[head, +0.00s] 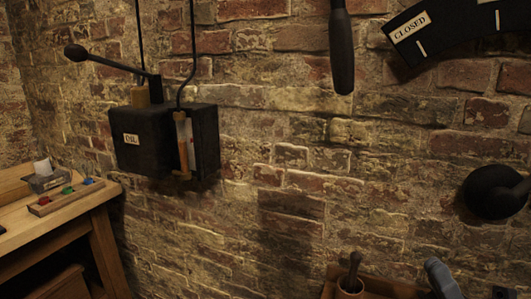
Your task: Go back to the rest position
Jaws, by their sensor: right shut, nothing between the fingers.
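A grey rounded part at the bottom edge, right of centre, looks like my right gripper (442,279). Only a small piece of it shows, beside a wooden shelf, and its fingertips are hard to make out. It appears shut, and I see nothing held in it. My left gripper is not in view.
A black box labelled OIL (141,140) with a lever hangs on the brick wall. A wooden table (60,217) stands at left. A dark handle (342,50) hangs at top. A CLOSED sign (411,28) and round black fitting (492,192) are at right. A wooden shelf (385,286) holds a cup.

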